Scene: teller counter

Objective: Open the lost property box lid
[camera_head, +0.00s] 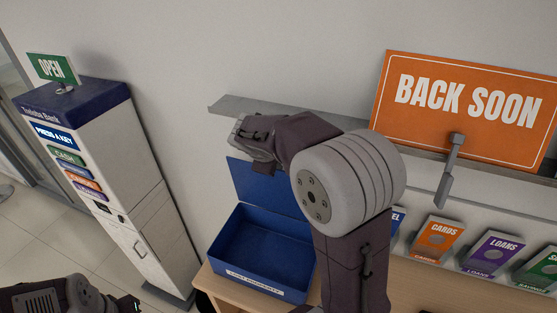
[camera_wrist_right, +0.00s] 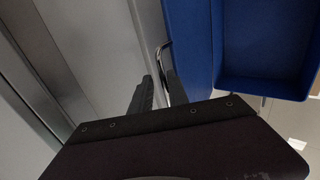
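The blue lost property box (camera_head: 240,286) stands on the counter with its lid (camera_head: 258,182) raised at the back. The box's inside looks empty. In the right wrist view the lid (camera_wrist_right: 187,45) and open box (camera_wrist_right: 262,85) fill the right side. A thin metal handle (camera_wrist_right: 161,57) shows at the lid's edge. My right gripper (camera_wrist_right: 158,78) has its fingers apart there, with the handle's end between the tips, close to the right finger. In the head view my right arm hides part of the lid and box. My left gripper is mostly cut off at the bottom left; its fingertips do not show clearly.
A grey ledge (camera_head: 232,104) runs along the wall behind the lid. An orange BACK SOON sign (camera_head: 465,105) stands at the back right, above several leaflet holders such as the orange CARDS one (camera_head: 437,240). A white kiosk (camera_head: 110,170) stands left of the counter (camera_head: 222,290).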

